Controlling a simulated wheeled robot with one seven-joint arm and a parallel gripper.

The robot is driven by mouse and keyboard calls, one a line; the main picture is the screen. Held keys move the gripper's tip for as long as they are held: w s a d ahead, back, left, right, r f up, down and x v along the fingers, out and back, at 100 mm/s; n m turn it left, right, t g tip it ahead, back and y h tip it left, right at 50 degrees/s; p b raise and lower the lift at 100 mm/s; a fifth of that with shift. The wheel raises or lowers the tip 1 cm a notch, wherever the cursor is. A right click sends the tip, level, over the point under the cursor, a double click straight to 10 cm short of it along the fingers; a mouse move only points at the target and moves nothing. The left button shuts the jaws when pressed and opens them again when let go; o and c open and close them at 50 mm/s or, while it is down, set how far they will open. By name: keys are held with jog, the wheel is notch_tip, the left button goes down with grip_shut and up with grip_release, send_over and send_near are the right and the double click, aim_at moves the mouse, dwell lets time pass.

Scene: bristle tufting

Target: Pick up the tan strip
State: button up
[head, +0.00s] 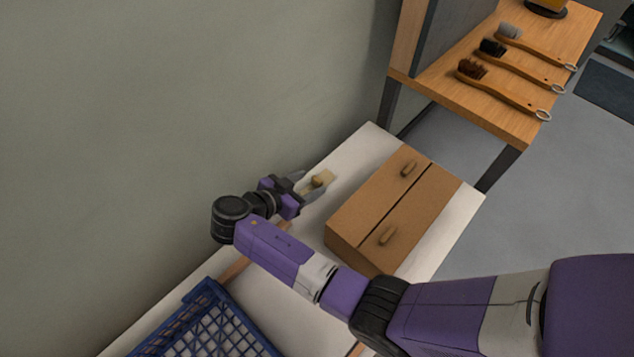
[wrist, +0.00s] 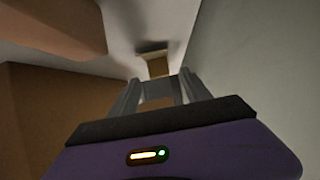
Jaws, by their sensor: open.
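A pale tan piece (head: 328,176), which looks like the tan strip, is at the far left part of the white tabletop, by the wall. A small darker tan knob-like part (head: 317,181) shows in front of it, between the fingers. My gripper (head: 312,187) is open around this part. In the wrist view, the tan piece (wrist: 157,67) is just beyond the fingertips of my gripper (wrist: 160,84). A brownish surface (wrist: 158,103) shows between the fingers. I cannot tell whether the fingers touch either part, or whether both belong to one thing.
A blue crate (head: 186,292) is at the near left. The grey wall (head: 200,100) is close behind. Brushes (head: 500,90) lie on a wooden shelf (head: 440,85).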

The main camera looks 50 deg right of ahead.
aim_at(317, 182)
jog(key=shift+x, duration=1.35)
grip_shut()
jog(key=shift+r, duration=0.1)
